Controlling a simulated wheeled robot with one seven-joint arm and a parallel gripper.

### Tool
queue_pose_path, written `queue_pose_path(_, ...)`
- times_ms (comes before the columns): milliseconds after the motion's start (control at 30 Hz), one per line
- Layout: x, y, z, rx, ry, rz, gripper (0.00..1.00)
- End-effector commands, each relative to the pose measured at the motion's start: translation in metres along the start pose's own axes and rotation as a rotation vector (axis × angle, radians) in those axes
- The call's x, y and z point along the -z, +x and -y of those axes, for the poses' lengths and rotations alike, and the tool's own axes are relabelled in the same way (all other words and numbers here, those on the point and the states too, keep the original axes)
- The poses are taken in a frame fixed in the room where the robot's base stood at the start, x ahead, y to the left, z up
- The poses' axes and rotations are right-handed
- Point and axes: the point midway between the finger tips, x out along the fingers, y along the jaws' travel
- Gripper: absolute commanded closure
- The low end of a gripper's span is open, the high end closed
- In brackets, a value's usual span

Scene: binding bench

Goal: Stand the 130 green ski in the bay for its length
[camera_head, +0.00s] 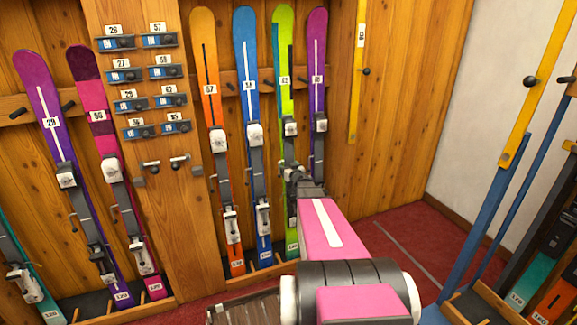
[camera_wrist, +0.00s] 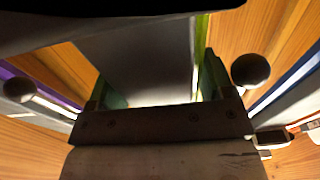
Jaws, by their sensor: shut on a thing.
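The green ski (camera_head: 283,60) is upright in the rack against the wood wall, between a blue ski (camera_head: 245,60) and a purple ski (camera_head: 317,70). A small length label (camera_head: 291,249) is near its foot, too small to read surely. Its foot is low by the floor rack; I cannot tell if it rests there. My gripper (camera_head: 296,172) is shut on the green ski around its grey binding, at mid height. In the wrist view, my jaws (camera_wrist: 157,85) are on either side of a grey part, with a green ski edge (camera_wrist: 201,35) beside it.
An orange ski (camera_head: 207,80) stands left of the blue one. Past a wood post with tagged binding blocks (camera_head: 160,68) stand purple (camera_head: 40,90) and pink (camera_head: 90,90) skis. A yellow measuring bar (camera_head: 357,80) hangs right. Dark skis (camera_head: 560,250) lean far right. Red floor (camera_head: 400,225) is free.

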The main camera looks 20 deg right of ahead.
Motion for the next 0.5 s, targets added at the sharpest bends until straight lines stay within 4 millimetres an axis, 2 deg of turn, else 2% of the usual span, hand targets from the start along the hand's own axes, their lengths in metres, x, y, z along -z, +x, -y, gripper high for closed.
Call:
queue_pose_path(467,-0.0044,-0.0001,0.0003,0.002,0.001,-0.005,0.97)
queue_pose_path(500,-0.0044,-0.0001,0.0004,0.002,0.001,-0.005,0.19)
